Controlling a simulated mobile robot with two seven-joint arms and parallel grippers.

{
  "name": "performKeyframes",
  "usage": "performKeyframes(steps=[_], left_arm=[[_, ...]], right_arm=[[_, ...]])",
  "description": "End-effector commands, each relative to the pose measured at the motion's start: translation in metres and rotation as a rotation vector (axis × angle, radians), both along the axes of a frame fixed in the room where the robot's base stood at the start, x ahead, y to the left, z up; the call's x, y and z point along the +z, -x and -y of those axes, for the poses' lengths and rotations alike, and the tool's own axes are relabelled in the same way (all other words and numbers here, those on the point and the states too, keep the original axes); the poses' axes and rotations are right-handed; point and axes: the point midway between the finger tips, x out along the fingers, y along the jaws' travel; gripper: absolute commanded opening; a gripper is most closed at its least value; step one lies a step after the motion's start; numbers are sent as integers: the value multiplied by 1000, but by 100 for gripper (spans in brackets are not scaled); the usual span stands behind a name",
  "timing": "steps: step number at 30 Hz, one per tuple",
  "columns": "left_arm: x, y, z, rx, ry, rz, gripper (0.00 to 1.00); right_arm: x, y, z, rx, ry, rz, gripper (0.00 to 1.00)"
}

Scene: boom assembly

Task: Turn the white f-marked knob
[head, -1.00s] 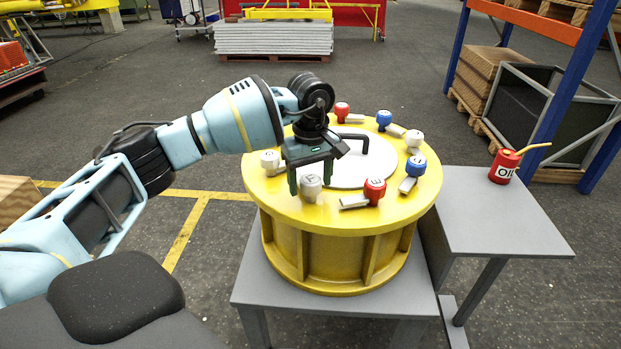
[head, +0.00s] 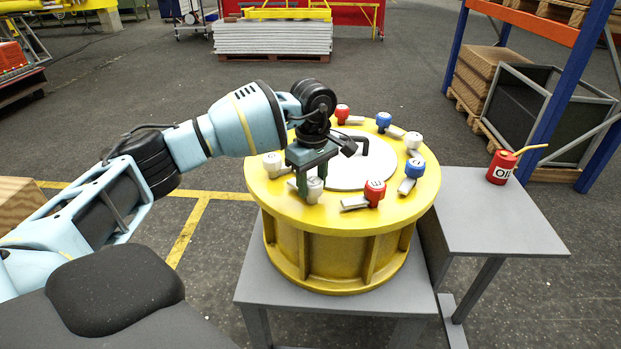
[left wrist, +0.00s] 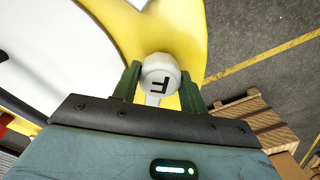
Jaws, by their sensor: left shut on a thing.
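The white knob marked F (left wrist: 160,77) sits between the two green fingers of my left gripper (left wrist: 160,88) in the left wrist view. In the head view the white knob (head: 313,190) is at the front left of the yellow drum's top (head: 350,220). My left gripper (head: 309,186) comes down over it from above and is shut on it. The gripper partly hides the knob in the head view. My right gripper is not in view.
Another white knob (head: 272,163) is close to the left of the gripper. A red knob (head: 375,192) is to the right. More red, blue and white knobs ring the drum top. A black bent handle (head: 360,143) stands at the centre. A red oil can (head: 502,167) is on the grey side table (head: 500,215).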

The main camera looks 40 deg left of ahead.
Motion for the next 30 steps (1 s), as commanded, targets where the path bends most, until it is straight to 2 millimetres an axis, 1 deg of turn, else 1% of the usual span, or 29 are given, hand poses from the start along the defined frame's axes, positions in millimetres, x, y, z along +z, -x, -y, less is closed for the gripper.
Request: performKeyframes(steps=[1,6,15,22,30], left_arm=[[3,0,0,38,1,3,20],[3,0,0,166,1,2,20],[2,0,0,325,1,1,20],[0,0,0,376,1,1,20],[0,0,0,384,1,0,20]], right_arm=[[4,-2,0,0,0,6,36],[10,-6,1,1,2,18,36],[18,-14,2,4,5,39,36],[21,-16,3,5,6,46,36],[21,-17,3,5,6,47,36]])
